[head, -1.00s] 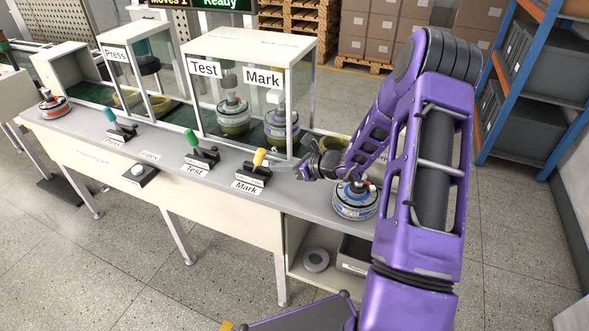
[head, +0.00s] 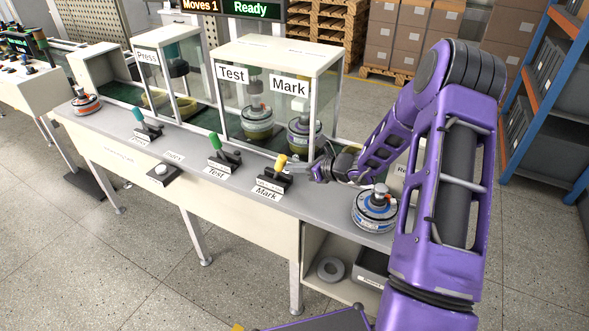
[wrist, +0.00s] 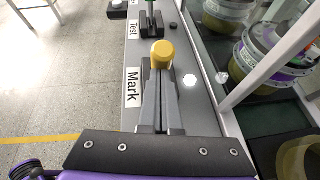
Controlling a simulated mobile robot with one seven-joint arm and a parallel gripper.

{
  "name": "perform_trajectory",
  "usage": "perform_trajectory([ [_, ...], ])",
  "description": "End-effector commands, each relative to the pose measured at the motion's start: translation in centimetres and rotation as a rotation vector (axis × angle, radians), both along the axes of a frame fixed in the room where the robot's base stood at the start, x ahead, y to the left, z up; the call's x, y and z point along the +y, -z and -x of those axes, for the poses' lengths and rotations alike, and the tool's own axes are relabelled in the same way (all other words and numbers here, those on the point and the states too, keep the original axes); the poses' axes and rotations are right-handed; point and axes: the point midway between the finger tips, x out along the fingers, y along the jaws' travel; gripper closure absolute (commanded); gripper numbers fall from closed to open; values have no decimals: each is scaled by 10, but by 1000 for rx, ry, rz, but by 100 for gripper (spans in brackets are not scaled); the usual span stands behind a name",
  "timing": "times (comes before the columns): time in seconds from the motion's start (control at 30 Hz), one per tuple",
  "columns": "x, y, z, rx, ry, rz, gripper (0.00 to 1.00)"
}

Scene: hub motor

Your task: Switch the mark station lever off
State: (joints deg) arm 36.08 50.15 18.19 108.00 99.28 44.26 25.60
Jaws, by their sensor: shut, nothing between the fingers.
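The mark station lever has a yellow handle (head: 280,161) on a black base (head: 274,179), behind the "Mark" label (head: 266,194) on the bench's front strip. The yellow knob (wrist: 162,54) shows large in the wrist view, just beyond my fingertips. My gripper (head: 297,172) is shut and empty, low over the bench at the right side of the lever. In the wrist view my fingers (wrist: 161,88) lie together and point at the knob. I cannot tell whether they touch it. The fingers hide most of the lever's base there.
The green test lever (head: 215,141) and teal press lever (head: 138,115) stand farther left. The glass test and mark enclosure (head: 278,58) rises close behind the levers. A hub motor (head: 375,210) sits on the bench at right, near my arm. A black box with a white button (head: 160,171) is at the front edge.

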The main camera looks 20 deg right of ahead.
Motion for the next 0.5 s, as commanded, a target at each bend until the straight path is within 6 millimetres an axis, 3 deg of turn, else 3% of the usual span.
perform_trajectory([
  [0.5,17,-15,-15,-4,-3,1,100],
])
